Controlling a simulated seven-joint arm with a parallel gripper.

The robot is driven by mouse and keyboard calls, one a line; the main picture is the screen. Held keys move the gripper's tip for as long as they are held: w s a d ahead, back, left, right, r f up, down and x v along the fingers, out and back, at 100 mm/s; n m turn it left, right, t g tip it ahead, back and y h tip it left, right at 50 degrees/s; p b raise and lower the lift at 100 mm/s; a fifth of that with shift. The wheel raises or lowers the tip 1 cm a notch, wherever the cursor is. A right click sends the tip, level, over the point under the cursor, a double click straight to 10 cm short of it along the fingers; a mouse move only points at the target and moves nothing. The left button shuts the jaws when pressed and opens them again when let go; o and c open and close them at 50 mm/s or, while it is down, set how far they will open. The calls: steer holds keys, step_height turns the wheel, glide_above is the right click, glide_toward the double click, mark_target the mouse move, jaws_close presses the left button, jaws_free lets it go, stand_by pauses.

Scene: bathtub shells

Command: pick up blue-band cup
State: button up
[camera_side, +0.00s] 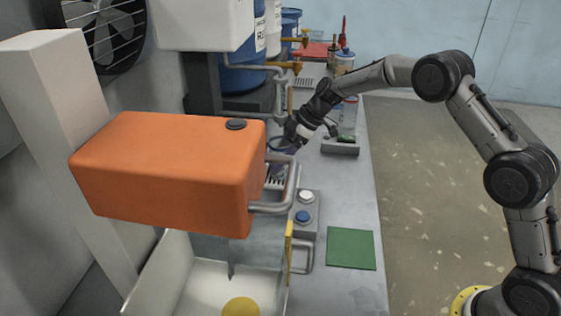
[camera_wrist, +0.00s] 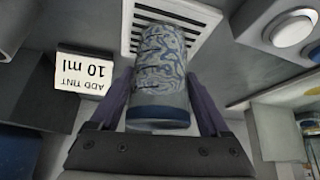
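The blue-band cup (camera_wrist: 160,70) fills the middle of the wrist view. It is clear, with swirling blue-grey marks and a dark blue band around the end nearest the camera. It sits over a white slotted grate (camera_wrist: 128,30). My gripper (camera_wrist: 160,80) has one dark finger on each side of the cup, very close to its walls. Whether the fingers press on it is not clear. In the side view my gripper (camera_side: 292,138) is low behind the orange housing, by the grate (camera_side: 274,182). The cup is mostly hidden there.
An orange machine housing (camera_side: 165,170) with a grey handle stands close to the gripper. A button box (camera_side: 304,213), a green mat (camera_side: 351,248) and a white basin (camera_side: 190,285) are nearer. A sign reading "ADD TINT 10 ml" (camera_wrist: 84,76) stands beside the cup.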

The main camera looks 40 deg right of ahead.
steer(key=c, duration=1)
jaws_close()
steer(key=shift+r, duration=0.2)
